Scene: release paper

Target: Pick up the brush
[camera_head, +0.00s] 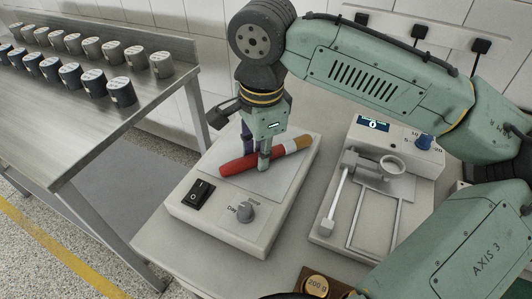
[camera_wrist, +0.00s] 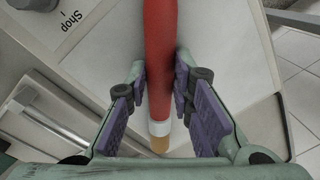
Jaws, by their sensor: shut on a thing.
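The brush (camera_head: 234,164) has a long red body with a pale band and a tan end pointing to the upper right in the head view. It lies across the light plate (camera_head: 287,178) on top of a white switch box, on it or just above it; I cannot tell which. My gripper (camera_head: 257,157) points down over the box and is shut on the brush near its middle. In the wrist view the brush (camera_wrist: 163,45) runs between the purple finger pads of my gripper (camera_wrist: 161,80), with its tan end toward the palm.
The white box (camera_head: 225,227) has a black switch and a knob in front. A scale-like device (camera_head: 323,244) with a small cup stands to the right. A brass 200 g weight (camera_head: 317,285) is at the front. Several small canisters stand on the metal table (camera_head: 75,125) at left.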

